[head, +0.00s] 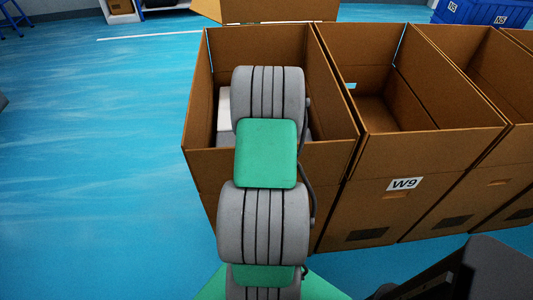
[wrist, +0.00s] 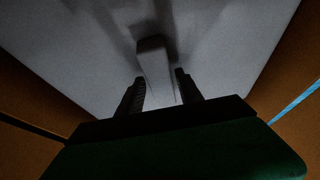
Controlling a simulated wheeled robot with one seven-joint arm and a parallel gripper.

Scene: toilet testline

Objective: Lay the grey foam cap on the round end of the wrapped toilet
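A pale grey slab with a raised tab, which looks like the grey foam cap (wrist: 85,45), fills most of the wrist view. Its tab (wrist: 154,62) stands between the two dark fingers of my gripper (wrist: 160,88), with a finger close against each side. My gripper appears shut on this tab. In the head view my arm reaches down into the leftmost front box and hides the gripper. A white piece (head: 223,103) shows left of my arm inside that box. I cannot tell whether it is the wrapped toilet or the cap. The toilet's round end is not clearly visible.
The open cardboard box (head: 197,120) surrounds my arm's end with close walls. An open box marked W9 (head: 375,205) stands against it on the right, with more boxes beyond. Blue crates (head: 470,12) are at the back right. The blue floor (head: 90,170) on the left is clear.

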